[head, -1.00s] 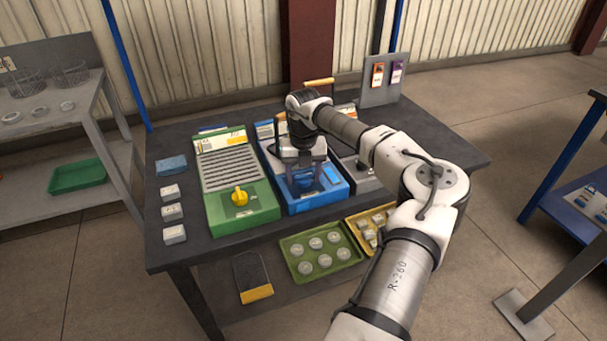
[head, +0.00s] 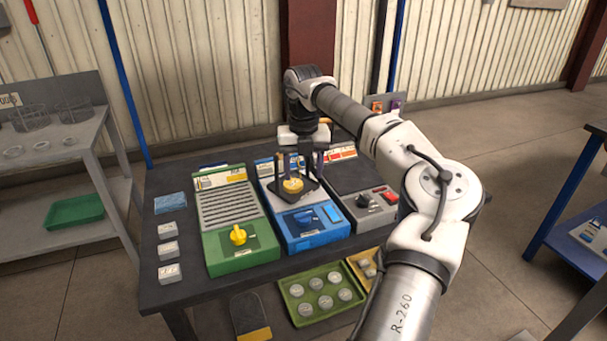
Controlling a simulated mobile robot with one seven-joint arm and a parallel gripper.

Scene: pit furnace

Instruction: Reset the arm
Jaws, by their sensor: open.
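My gripper (head: 300,172) hangs open, pointing down, over the back half of the blue control unit (head: 318,234) on the dark table. Its fingers are just above a black square stand (head: 312,190) that bears a round yellow piece (head: 291,186). I cannot tell whether the fingers touch them, and nothing is seen held. The blue unit's dark blue knob (head: 304,219) is in plain view in front of the gripper. My arm reaches in from the lower right with its elbow raised.
Small white blocks (head: 168,249) and a blue sponge (head: 170,203) lie far left. A green tray (head: 301,312) of discs sits below the table top.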

